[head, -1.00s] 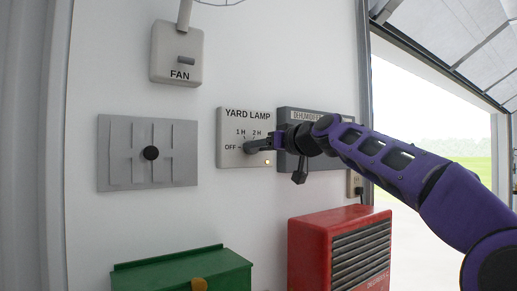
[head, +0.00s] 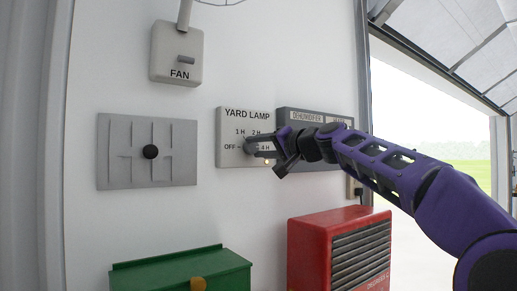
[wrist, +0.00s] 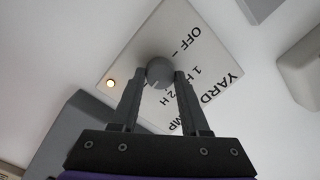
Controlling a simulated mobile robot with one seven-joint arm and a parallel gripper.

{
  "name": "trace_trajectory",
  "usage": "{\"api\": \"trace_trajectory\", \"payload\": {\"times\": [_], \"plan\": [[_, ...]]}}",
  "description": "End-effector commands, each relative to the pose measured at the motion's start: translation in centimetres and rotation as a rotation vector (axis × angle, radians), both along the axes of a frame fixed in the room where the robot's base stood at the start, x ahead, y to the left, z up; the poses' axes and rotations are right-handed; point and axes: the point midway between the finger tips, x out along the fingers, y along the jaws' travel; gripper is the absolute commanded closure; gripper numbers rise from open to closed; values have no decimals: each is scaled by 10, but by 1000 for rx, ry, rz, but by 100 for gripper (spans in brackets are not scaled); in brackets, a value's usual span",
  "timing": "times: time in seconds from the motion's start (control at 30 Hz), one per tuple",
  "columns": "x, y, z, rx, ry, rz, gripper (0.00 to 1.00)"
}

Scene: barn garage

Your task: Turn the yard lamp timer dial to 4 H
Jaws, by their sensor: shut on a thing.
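The yard lamp timer panel (head: 229,157) is a pale box on the wall, marked OFF, 1 H, 2 H and 4 H around a round grey dial (wrist: 159,68). My gripper (head: 257,148) reaches in from the right, and its two fingers are shut on the dial. In the wrist view my gripper (wrist: 159,80) has one finger on each side of the dial. A faint light mark shows on the dial's lower rim there; its exact setting is hard to tell. A small amber light (wrist: 111,85) glows on the panel. In the wrist view the fingers hide some of its face.
A grey dehumidifier panel (head: 304,117) is just right, partly behind my arm. A fan switch box (head: 177,55) is above left, a grey slotted plate (head: 117,153) left. A red heater-like unit (head: 301,258) and a green box (head: 180,274) stand below.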

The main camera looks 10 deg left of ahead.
Motion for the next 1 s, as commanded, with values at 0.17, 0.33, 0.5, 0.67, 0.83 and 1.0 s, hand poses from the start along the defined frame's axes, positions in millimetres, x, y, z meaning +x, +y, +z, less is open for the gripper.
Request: {"api": "trace_trajectory", "payload": {"times": [0.17,0.33,0.5,0.67,0.83,1.0], "plan": [[0,0,-1,34,40,0,100],[0,0,-1,50,57,1,100],[0,0,-1,53,61,1,100],[0,0,-1,53,61,1,100],[0,0,-1,52,60,1,35],[0,0,0,52,59,0,25]]}}
